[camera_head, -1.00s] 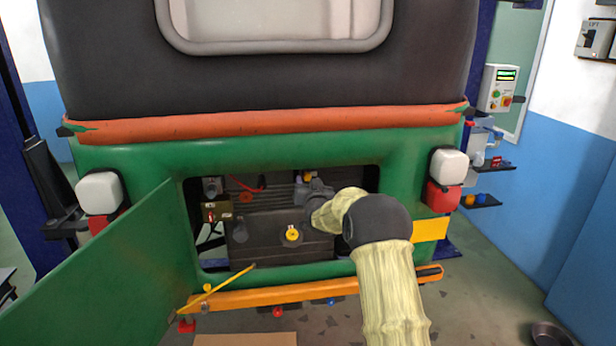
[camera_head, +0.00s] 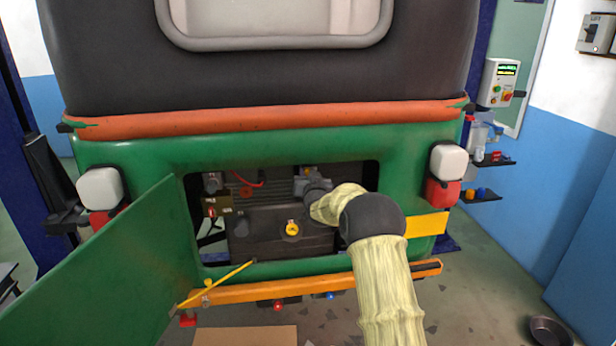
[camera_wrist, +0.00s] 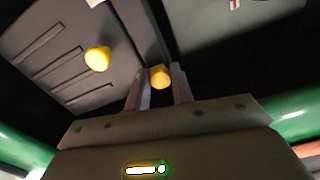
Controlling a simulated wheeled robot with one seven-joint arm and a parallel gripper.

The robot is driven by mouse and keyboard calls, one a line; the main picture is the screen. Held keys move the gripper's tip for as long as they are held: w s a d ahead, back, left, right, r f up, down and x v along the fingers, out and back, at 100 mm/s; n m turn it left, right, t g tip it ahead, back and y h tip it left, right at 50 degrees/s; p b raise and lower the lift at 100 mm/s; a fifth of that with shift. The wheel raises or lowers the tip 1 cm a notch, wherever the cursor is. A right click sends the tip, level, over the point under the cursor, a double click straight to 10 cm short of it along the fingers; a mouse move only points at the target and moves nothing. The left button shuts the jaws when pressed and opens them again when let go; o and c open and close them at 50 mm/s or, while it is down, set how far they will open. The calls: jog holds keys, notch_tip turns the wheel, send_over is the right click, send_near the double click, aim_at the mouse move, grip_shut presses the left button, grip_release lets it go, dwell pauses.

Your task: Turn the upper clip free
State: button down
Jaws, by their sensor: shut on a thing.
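The upper clip, a small yellow knob (camera_wrist: 160,76), sits between the fingertips of my gripper (camera_wrist: 160,84) in the wrist view. The fingers are shut on it. A second yellow knob (camera_wrist: 97,58) stands apart to the left on a ribbed grey cover. In the head view my gripper (camera_head: 308,177) reaches into the open rear bay of the rickshaw and largely hides the upper clip. The other yellow clip (camera_head: 292,229) shows on the front of a dark box (camera_head: 265,240), below my gripper. How far the upper clip is turned cannot be told.
The green hatch door (camera_head: 110,270) hangs open at the left. A yellow rod (camera_head: 228,280) crosses the bay's lower left corner. An orange bumper bar (camera_head: 250,293) runs below the opening. The green body frames the bay closely around my arm.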

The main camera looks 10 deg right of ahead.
jog(key=shift+f+n+b, duration=0.15)
jog(key=shift+n+b, duration=0.25)
jog(key=shift+b, duration=0.25)
jog(key=n+b, duration=1.6)
jog(key=n, duration=0.1)
jog(key=c, duration=1.2)
grip_release()
jog(key=shift+r, duration=0.2)
jog(key=shift+s, duration=0.1)
jog(key=s+b, duration=0.7)
jog(key=s, duration=1)
jog(key=shift+s, duration=0.15)
